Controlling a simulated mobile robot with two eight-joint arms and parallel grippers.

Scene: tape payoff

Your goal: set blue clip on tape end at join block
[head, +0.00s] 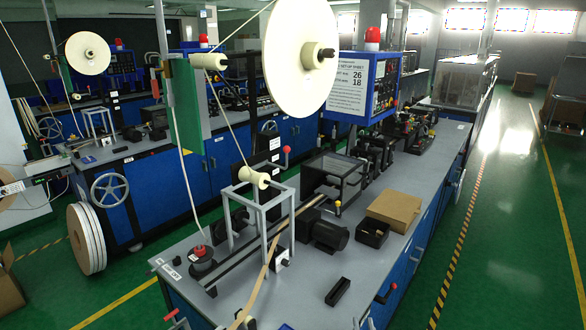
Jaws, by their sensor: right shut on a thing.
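A tan tape (270,258) runs from the grey guide frame down to the bottom edge, where its end is cut off. My right gripper (245,322) is a small dark shape at the bottom edge, shut at the lower part of the tape; its fingertips are barely visible. A small black block (338,291) lies on the bench front, apart from the tape; I cannot tell whether it is the join block. I cannot make out the blue clip with certainty. My left gripper is not in view.
The grey guide frame (244,205) with a cream roller stands on the bench (305,292). A black motor (330,235), an open black box (373,233) and a cardboard box (393,210) stand to the right. A large cream reel (298,55) hangs above. The bench front has bare room.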

